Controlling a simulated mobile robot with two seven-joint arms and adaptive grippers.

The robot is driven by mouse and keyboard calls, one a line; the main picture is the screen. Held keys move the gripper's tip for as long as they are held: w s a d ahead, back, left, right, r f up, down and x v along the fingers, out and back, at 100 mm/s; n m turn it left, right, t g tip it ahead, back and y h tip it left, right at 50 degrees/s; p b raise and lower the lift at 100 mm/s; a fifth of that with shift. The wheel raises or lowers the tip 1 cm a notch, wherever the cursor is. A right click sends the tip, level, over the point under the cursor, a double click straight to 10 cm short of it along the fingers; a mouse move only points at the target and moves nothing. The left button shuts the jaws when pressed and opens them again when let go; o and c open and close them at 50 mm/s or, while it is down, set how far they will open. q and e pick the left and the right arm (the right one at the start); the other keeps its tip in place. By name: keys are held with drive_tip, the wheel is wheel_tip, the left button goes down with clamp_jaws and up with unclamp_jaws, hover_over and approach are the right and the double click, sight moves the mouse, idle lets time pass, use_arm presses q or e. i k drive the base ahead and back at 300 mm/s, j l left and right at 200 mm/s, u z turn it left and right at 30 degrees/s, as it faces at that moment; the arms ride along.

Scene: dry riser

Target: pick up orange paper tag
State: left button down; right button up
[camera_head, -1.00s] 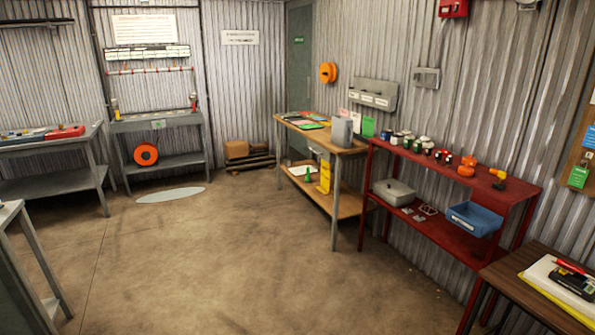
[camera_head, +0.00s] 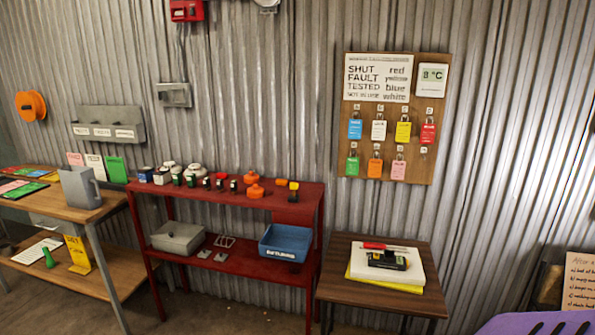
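An orange paper tag (camera_head: 375,168) hangs in the lower row of a wooden board (camera_head: 418,125) on the corrugated wall. A green tag (camera_head: 352,166) hangs to its left and a pink tag (camera_head: 398,170) to its right. Blue, white, yellow and red tags hang in the row above it. Neither of my grippers shows in this view.
A small brown table (camera_head: 340,290) stands below the board, with papers and a black device on it. A red shelf (camera_head: 210,262) with valves and a blue bin (camera_head: 286,243) stands left of it. A purple surface (camera_head: 540,323) fills the lower right corner.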

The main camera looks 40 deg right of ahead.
sight(374, 165)
drive_tip(key=i+z, duration=0.45)
drive_tip(key=i, duration=0.3)
drive_tip(key=i+j+z, duration=0.2)
drive_tip(key=i+z, duration=0.2)
drive_tip(key=i, duration=0.3)
